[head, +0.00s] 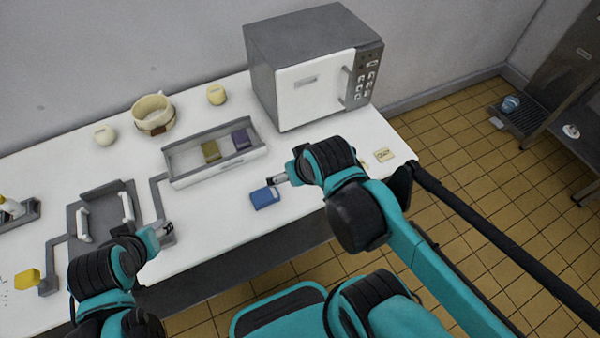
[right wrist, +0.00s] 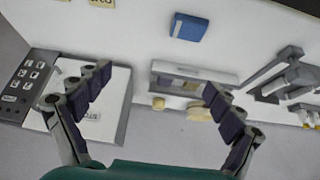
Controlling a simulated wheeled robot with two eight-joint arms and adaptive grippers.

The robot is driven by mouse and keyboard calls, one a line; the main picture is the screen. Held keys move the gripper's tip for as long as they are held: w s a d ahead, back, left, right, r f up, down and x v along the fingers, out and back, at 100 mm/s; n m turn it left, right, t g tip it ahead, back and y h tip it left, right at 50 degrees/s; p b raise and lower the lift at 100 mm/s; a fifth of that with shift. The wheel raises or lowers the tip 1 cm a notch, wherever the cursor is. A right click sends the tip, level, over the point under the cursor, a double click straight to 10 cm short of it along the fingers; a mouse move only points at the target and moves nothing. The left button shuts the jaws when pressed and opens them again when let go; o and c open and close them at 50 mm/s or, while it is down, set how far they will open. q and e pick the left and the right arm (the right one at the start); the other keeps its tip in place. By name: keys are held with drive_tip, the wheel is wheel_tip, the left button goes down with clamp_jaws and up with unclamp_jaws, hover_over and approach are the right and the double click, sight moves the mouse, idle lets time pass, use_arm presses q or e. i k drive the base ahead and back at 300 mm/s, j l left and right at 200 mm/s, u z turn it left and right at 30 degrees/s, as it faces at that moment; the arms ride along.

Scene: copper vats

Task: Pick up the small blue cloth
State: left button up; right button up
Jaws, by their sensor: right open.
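The small blue cloth (head: 265,197) lies on the white table near its front edge, folded into a block-like shape. In the right wrist view it (right wrist: 188,27) sits near the top, beyond the fingertips and not between them. My right gripper (head: 277,181) is just behind and right of the cloth in the head view. The right wrist view shows this gripper (right wrist: 157,82) open, its fingers wide apart and empty. My left gripper (head: 164,232) is over the table's front left part, by a grey rack; its fingers are too small to read.
A white-fronted microwave (head: 315,88) stands at the back right. A long tray (head: 178,180) holds an olive and a purple block. A grey rack (head: 75,215), a cream pot (head: 152,113) and a yellow block (head: 27,279) are leftward. Small cream pieces (head: 383,154) lie at the right edge.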

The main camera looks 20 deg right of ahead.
sight(265, 196)
drive_tip(key=u, duration=1.4)
drive_tip(key=l+z, duration=0.2)
drive_tip(key=z, duration=0.25)
drive_tip(key=l+z, duration=0.25)
drive_tip(key=z, duration=0.2)
drive_tip(key=l+z, duration=0.2)
drive_tip(key=z, duration=0.25)
drive_tip(key=l+u, duration=0.25)
drive_tip(key=u, duration=0.15)
drive_tip(key=k+l+u, duration=0.15)
drive_tip(key=u, duration=0.2)
drive_tip(key=k+l+u, duration=0.15)
drive_tip(key=u, duration=0.25)
